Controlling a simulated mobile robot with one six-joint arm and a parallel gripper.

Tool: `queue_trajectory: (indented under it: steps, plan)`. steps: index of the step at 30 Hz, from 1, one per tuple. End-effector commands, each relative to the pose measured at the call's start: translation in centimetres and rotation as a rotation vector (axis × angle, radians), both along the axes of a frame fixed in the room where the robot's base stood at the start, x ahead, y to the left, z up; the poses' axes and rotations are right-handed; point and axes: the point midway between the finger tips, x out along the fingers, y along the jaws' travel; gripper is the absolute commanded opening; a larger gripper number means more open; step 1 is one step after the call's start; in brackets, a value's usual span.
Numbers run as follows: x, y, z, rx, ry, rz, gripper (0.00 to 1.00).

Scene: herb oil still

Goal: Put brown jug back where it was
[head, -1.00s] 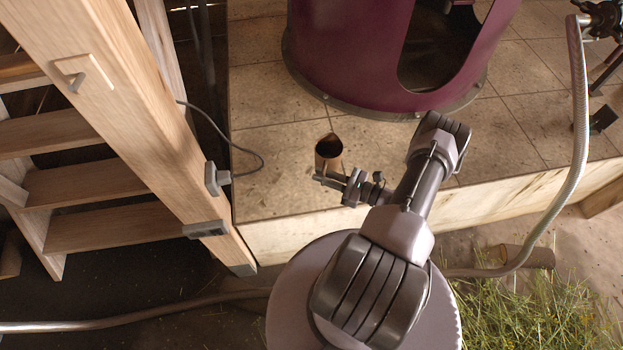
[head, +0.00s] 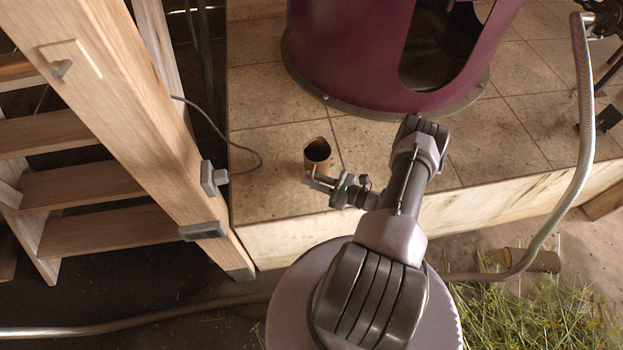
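The brown jug (head: 317,157) is upright on or just above the tiled platform, left of the purple still body; I cannot tell whether it touches the tiles. Its open mouth faces up and its inside looks dark. My gripper (head: 313,177) is at the near side of the jug, reaching in from the right. The fingers overlap the jug's lower front in the head view. They are small here, and whether they are closed on the jug is not clear.
The tiled platform (head: 270,190) has free room around the jug. The purple still (head: 345,60) stands behind it. A wooden ladder (head: 150,120) rises at the left, with a thin cable (head: 245,150) beside it. A hose (head: 583,110) hangs at the right, above cut herbs (head: 530,315).

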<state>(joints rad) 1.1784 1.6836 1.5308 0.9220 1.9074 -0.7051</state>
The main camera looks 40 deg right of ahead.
Motion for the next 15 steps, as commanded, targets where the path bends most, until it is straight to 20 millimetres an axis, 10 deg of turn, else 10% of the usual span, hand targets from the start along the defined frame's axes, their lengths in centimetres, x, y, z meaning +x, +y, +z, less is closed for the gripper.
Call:
queue_trajectory:
  steps: [15]
  plan:
    - [-0.73,-0.42,0.51,0.0,0.0,-0.003,0.34]
